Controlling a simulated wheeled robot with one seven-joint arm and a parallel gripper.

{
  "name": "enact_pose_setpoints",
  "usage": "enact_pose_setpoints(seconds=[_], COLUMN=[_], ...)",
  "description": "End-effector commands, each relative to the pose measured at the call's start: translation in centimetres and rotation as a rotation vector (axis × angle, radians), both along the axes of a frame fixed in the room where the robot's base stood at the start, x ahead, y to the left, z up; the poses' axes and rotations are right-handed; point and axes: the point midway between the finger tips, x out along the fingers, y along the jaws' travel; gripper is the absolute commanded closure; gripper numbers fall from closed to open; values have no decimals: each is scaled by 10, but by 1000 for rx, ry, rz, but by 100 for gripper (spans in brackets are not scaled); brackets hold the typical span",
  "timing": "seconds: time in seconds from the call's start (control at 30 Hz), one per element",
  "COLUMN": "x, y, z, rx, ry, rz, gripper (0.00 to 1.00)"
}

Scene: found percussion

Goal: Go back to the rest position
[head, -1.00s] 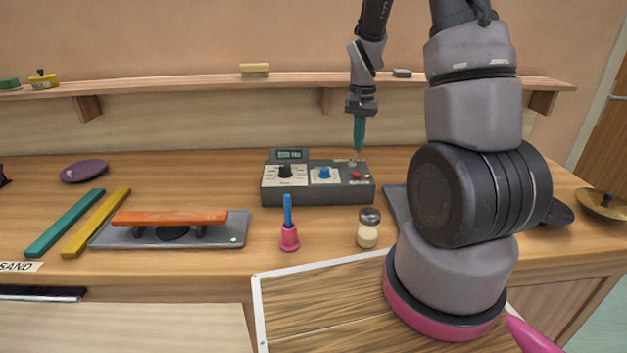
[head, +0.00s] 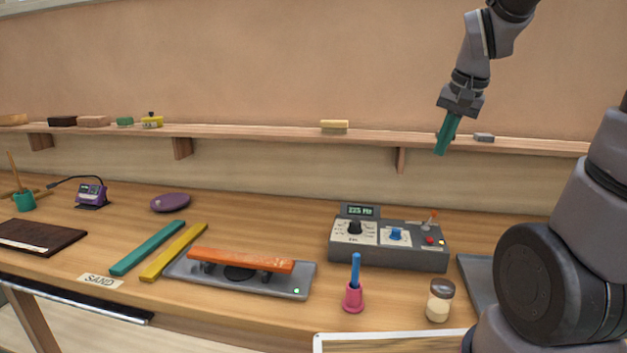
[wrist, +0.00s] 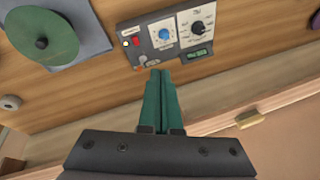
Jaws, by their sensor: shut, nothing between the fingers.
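My gripper (head: 446,136) has green fingers pressed together with nothing between them. In the head view it is raised in the air, above and behind the grey control box (head: 388,243), at about the height of the wall shelf. It is apart from the box. The box has a lit display, a black knob, a blue knob and a small red-tipped lever. In the wrist view the closed fingers (wrist: 159,100) point toward the same box (wrist: 172,30).
An orange bar (head: 240,260) lies on a grey plate (head: 300,277). A pink holder (head: 353,298) with a blue stick and a shaker jar (head: 440,300) stand near the front edge. The wall shelf (head: 250,131) carries several small blocks.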

Motion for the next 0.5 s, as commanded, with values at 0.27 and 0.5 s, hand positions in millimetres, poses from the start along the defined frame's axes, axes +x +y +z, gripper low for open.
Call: enact_pose_setpoints(seconds=[0.27,0.5], x=[-61,-104], y=[18,29], z=[51,71], rx=[4,-2], ry=[-161,-265], rz=[83,142], gripper=[100,100])
